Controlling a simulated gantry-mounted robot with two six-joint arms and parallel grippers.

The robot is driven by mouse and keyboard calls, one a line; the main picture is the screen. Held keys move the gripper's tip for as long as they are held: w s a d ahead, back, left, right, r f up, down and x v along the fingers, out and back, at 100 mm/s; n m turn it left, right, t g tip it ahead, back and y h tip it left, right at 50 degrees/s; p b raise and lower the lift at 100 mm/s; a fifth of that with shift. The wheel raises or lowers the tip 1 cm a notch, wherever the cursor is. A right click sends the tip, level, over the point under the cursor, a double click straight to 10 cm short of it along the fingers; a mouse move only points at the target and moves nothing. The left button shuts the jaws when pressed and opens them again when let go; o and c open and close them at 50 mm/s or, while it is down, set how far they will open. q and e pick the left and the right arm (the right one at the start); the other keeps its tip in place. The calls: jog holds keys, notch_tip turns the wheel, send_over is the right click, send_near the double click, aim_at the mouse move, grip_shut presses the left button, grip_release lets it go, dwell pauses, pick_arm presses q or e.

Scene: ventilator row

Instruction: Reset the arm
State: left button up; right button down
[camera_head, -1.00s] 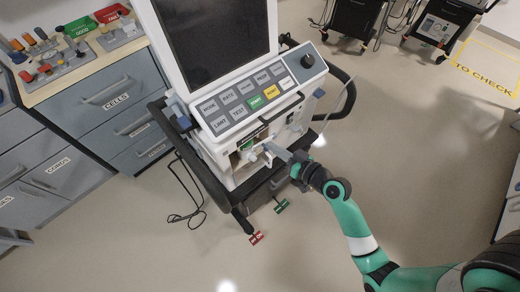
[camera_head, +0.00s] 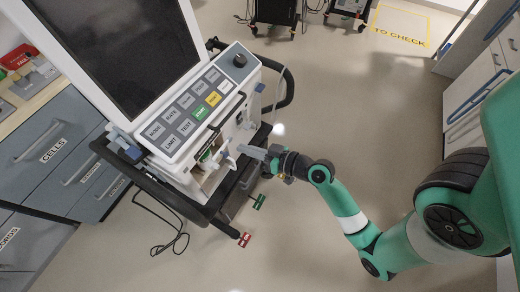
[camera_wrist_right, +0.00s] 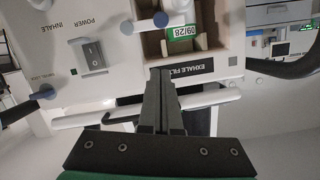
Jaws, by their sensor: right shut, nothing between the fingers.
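My right arm reaches in from the right in the head view. Its gripper (camera_head: 250,153) is in front of the ventilator's lower front. The right wrist view shows the gripper (camera_wrist_right: 160,75) with its two fingers together and nothing between them. The fingertips point at the edge below an open bay (camera_wrist_right: 205,25), near the "EXHALE FILTER" label (camera_wrist_right: 179,74). The ventilator (camera_head: 190,130) has a dark screen (camera_head: 115,55) and a button panel with a knob (camera_head: 239,60). My left gripper is out of view.
A power switch (camera_wrist_right: 94,54) and a white horizontal bar (camera_wrist_right: 80,119) are near the fingers. Red (camera_head: 244,239) and green (camera_head: 258,201) tags are by the cart's base. A drawer cabinet (camera_head: 50,150) stands left. Open floor lies below.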

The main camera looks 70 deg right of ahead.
jog(key=v, duration=0.4)
jog(key=shift+s+r+b, duration=0.1)
jog(key=shift+s+b, duration=0.2)
jog(key=shift+s, duration=0.1)
